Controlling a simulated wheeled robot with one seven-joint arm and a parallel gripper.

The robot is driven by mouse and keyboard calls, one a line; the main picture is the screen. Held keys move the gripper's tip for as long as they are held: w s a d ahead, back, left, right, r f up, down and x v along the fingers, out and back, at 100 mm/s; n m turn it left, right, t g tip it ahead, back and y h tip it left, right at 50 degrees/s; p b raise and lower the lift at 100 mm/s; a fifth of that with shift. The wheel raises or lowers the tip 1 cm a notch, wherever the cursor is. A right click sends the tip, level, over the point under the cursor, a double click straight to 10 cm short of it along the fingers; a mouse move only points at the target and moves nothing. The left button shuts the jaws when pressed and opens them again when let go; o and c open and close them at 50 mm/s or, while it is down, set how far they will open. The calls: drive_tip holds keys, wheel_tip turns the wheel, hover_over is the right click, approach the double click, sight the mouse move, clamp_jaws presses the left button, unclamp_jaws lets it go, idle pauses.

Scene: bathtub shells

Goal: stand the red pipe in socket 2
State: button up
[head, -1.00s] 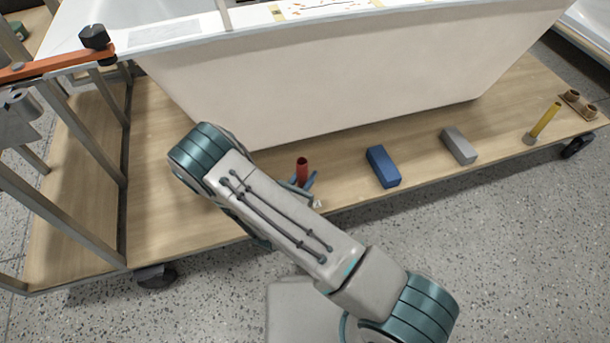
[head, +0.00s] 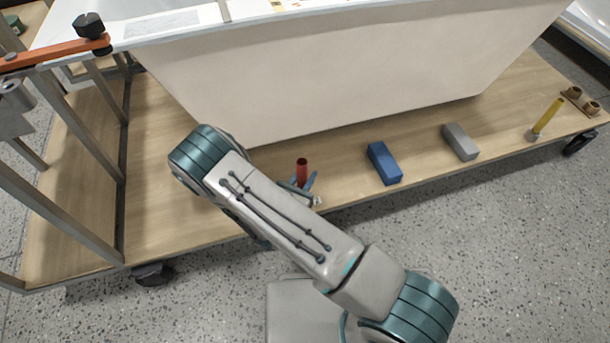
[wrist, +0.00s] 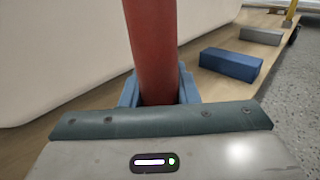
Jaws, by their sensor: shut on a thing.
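The red pipe (head: 302,171) stands up from my gripper (head: 304,185), in front of the white tub wall. In the wrist view the red pipe (wrist: 155,45) runs upward between the two blue fingers of my gripper (wrist: 158,92), which is shut on it. The pipe's lower end is hidden behind the gripper body. A brown piece with two round sockets (head: 591,107) lies at the far right end of the wooden deck. I see no number on either socket. A yellow pipe (head: 549,115) stands beside it in a small grey base (head: 533,135).
A blue block (head: 384,163) and a grey block (head: 460,142) lie on the wooden deck (head: 425,150) between my gripper and the sockets. The tub wall (head: 340,80) rises behind. Metal frame posts (head: 62,130) stand at left. Speckled floor is open in front.

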drive_tip(key=shift+f+b, duration=0.8)
drive_tip(key=shift+f, duration=0.4)
drive_tip(key=o, duration=1.1)
drive_tip(key=p+v, duration=0.4)
drive_tip(key=v, duration=0.9)
drive_tip(key=shift+s+a, duration=0.2)
drive_tip(key=shift+s, duration=0.15)
